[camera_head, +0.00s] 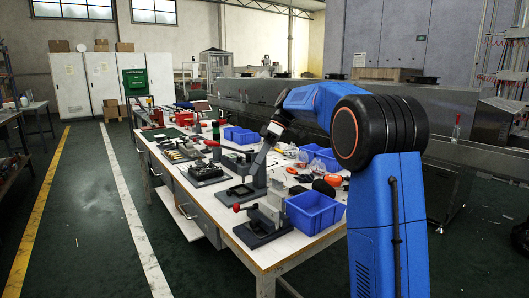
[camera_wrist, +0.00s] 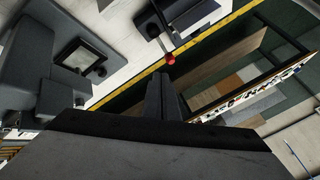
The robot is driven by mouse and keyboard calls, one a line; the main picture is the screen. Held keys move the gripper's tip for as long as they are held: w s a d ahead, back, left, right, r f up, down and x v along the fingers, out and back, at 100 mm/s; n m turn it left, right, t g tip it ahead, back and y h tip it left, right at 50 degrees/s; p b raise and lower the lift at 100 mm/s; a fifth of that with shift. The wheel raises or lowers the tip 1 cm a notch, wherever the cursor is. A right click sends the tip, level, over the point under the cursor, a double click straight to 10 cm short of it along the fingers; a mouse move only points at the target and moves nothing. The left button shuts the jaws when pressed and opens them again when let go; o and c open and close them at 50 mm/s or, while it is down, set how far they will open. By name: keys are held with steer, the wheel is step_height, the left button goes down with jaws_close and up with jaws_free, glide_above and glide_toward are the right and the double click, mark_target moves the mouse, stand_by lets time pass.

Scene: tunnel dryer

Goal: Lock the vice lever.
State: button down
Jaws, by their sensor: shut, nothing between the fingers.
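In the head view a grey vice (camera_head: 268,222) stands near the front end of the workbench, with a red ball knob (camera_head: 236,208) on its left side. In the wrist view a dark lever with a red ball knob (camera_wrist: 170,59) reaches down from a grey vice (camera_wrist: 190,14) at the top. My gripper (camera_wrist: 166,82) is shut and empty, its fingertips pointing toward that knob; whether they touch it I cannot tell. In the head view my gripper (camera_head: 257,172) hangs over the bench, behind the front vice.
The white-topped workbench (camera_head: 283,252) carries several other fixtures and tools. A blue bin (camera_head: 316,211) stands right of the front vice, with more blue bins farther back. Another dark fixture (camera_wrist: 75,60) fills the wrist view's left. The floor left of the bench is clear.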

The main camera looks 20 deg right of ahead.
steer(key=v, duration=0.6)
steer(key=shift+d+r, duration=0.15)
steer(key=s+a+f+m+t+h, duration=0.15)
steer(key=s+m, duration=0.25)
steer(key=s, duration=0.6)
steer(key=s+a+f+m+t+h, duration=0.1)
steer(key=s+f+m+t+h, duration=0.15)
steer(key=s, duration=0.85)
steer(key=s+d+f+m+t+h, duration=0.1)
steer(key=s+f+m, duration=0.2)
steer(key=s+f, duration=0.6)
steer(key=s+d+f+m+t+h, duration=0.2)
steer(key=s+f+m, duration=0.2)
steer(key=s+f, duration=0.4)
steer(key=s, duration=0.4)
steer(key=shift+d+f+t, duration=0.25)
steer(key=shift+f+t, duration=0.05)
steer(key=shift+f, duration=0.05)
